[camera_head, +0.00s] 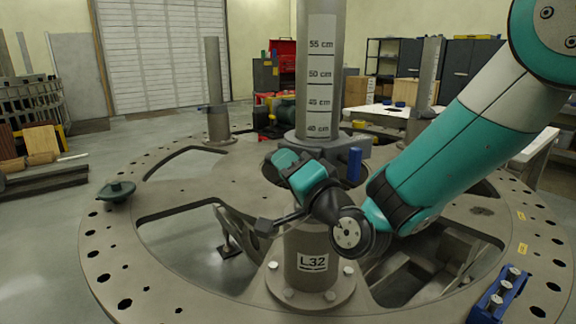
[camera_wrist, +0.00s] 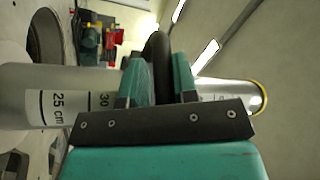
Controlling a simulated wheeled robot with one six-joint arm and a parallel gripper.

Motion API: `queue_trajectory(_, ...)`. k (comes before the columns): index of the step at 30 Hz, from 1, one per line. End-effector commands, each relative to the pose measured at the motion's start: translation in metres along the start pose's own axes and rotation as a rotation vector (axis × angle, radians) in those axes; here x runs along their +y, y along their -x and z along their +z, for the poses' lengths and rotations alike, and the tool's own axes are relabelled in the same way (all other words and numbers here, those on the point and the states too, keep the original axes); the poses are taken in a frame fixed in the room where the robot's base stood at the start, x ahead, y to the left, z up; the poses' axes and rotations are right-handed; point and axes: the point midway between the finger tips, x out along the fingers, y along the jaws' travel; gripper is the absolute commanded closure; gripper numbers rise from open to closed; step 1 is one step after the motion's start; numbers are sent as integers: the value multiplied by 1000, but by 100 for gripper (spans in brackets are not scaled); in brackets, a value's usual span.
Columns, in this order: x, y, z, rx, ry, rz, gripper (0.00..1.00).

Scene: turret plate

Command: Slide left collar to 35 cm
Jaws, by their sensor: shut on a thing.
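The collar (camera_head: 330,147) is a grey block around the upright scaled post (camera_head: 318,80), below the 40 cm mark, with a blue upright piece (camera_head: 354,165) at its right. My gripper (camera_head: 284,160) reaches up from the front to the collar's left side. In the wrist view my gripper (camera_wrist: 158,72) has its two teal fingers shut on a dark, curved part (camera_wrist: 157,48). It appears to belong to the collar. There the post (camera_wrist: 25,95) lies sideways behind the fingers, with the 25 cm and 30 marks showing left of them. The marks behind the gripper are hidden.
The post's foot, labelled L32 (camera_head: 312,262), is bolted to the round turret plate (camera_head: 100,262), which has large cut-outs. Other posts stand at back left (camera_head: 213,75) and back right (camera_head: 429,75). A green knob (camera_head: 117,191) and a blue block (camera_head: 500,295) are on the rim.

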Motion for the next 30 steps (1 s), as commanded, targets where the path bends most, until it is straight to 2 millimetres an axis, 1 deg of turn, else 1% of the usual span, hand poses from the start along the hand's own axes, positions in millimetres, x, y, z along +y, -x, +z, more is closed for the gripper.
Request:
queue_trajectory(1,17,5,12,-5,3,4,100)
queue_trajectory(3,26,7,17,-6,3,4,100)
queue_trajectory(6,34,9,22,-6,3,4,100)
queue_trajectory(17,32,9,20,-5,4,2,100)
queue_trajectory(18,32,9,20,-4,4,2,64)
queue_trajectory(19,32,8,20,-4,4,2,57)
queue_trajectory(20,32,8,20,-4,3,2,55)
queue_trajectory(30,34,10,21,-4,1,-1,55)
